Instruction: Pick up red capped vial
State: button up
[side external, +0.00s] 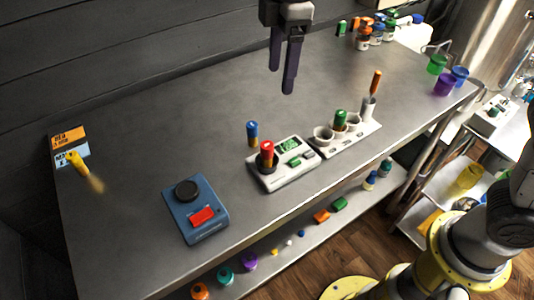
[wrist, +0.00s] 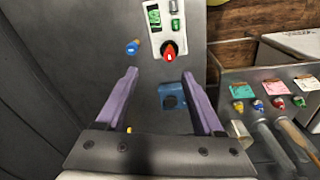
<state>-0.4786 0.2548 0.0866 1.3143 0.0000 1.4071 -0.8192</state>
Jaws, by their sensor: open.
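The red capped vial (side external: 267,149) stands upright in the black round socket of a white device (side external: 283,178) with a green display. In the wrist view the red cap (wrist: 170,51) shows from above, beyond my fingertips and slightly right of the middle between them. My gripper (side external: 282,80) is open and empty, pointing down. In the side view it hangs well above the bench, higher in the picture than the vial. Its two purple fingers (wrist: 159,74) are spread apart in the wrist view and touch nothing.
A blue capped vial (side external: 252,131) stands close beside the red one. A white rack (side external: 351,139) with a green capped vial (side external: 341,118) is to its right. A blue box (side external: 207,231) with a black knob and red button sits front left. The bench's back left is mostly clear.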

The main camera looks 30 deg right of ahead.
jog(key=n, duration=0.1)
send_over(267, 145)
notch_tip(267, 145, down, 4)
jog(key=f, duration=0.1)
jog(key=shift+g, duration=0.4)
jog(key=f, duration=0.7)
jog(key=shift+w+a, duration=0.1)
jog(key=shift+a, duration=0.15)
jog(key=shift+d+f, duration=0.15)
jog(key=shift+f, duration=1.35)
jog(key=shift+d+f, duration=0.15)
jog(key=shift+f, duration=1.3)
grip_shut()
